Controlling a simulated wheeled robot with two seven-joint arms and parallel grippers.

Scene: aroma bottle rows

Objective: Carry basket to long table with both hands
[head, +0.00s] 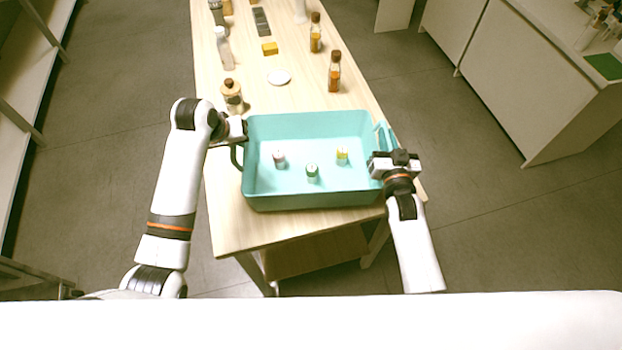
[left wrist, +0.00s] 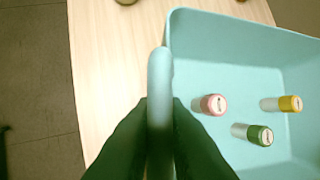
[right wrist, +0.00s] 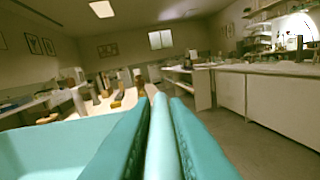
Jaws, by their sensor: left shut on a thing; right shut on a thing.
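The teal basket (head: 310,190) is over the near end of the long wooden table (head: 228,225); I cannot tell whether it rests on it. Inside stand three small bottles, with a pink cap (head: 279,158), a green cap (head: 312,172) and a yellow cap (head: 342,156). My left gripper (head: 238,135) is at the basket's left handle, and the left wrist view shows its fingers shut on that handle (left wrist: 160,90). My right gripper (head: 385,160) is at the right side, and the right wrist view shows its fingers shut on the right handle (right wrist: 163,140).
A shelf (head: 30,120) is at left, white cabinets (head: 530,80) at right.

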